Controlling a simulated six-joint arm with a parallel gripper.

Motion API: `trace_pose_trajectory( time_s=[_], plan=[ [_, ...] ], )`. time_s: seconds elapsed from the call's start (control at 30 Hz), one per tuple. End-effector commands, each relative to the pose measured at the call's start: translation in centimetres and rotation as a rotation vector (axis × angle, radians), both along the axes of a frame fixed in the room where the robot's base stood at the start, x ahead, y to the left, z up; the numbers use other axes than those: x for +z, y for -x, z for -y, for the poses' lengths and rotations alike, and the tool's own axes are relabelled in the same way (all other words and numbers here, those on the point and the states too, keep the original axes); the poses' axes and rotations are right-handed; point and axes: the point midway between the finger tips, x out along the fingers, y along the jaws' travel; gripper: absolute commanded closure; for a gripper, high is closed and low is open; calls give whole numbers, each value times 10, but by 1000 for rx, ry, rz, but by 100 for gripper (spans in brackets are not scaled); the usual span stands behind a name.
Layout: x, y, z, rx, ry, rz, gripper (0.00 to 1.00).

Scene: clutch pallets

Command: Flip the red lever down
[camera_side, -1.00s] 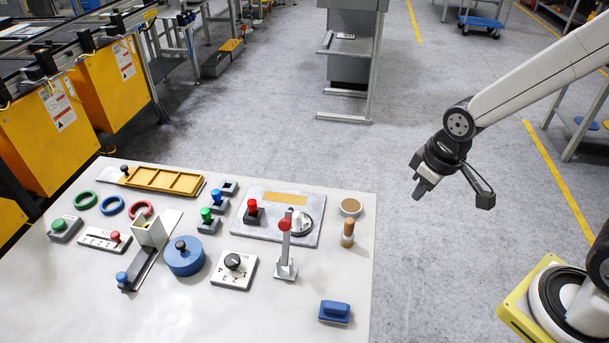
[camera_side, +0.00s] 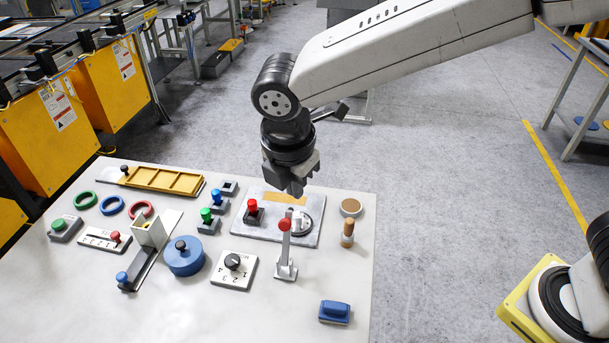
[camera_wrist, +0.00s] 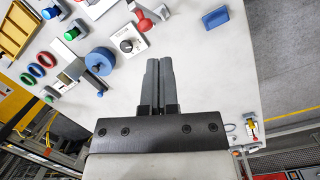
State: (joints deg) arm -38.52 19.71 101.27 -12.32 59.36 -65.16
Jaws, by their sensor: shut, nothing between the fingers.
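The red lever is a grey upright arm with a red ball knob (camera_side: 285,224) on a small grey base (camera_side: 285,270). It stands up near the right part of the white table. In the wrist view the red knob (camera_wrist: 145,24) shows near the top, just beyond my fingertips. My gripper (camera_side: 296,192) is shut and empty, pointing down above the lever in the side view. In the wrist view its two fingers (camera_wrist: 159,62) lie together. It appears apart from the lever; the exact height gap is hard to tell.
On the white table (camera_side: 240,318), a red-knobbed plate (camera_side: 252,207), a dial box (camera_side: 233,270), a blue round lidded pot (camera_side: 184,257) and a wooden peg (camera_side: 347,233) stand around the lever. A blue block (camera_side: 334,311) lies at front right. The front middle is clear.

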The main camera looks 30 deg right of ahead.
Motion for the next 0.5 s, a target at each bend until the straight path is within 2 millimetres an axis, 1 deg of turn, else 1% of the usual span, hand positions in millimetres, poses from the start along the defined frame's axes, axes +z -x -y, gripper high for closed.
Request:
trace_pose_trajectory(
  time_s=[0.03,0.1,0.2,0.33,0.5],
  plan=[
    [4,2,-15,77,20,-6,100],
    [9,6,-30,168,45,-15,100],
    [15,10,-46,272,75,-26,100],
    [20,14,-59,354,100,-36,100],
    [23,16,-64,388,109,-40,100]
  ],
)
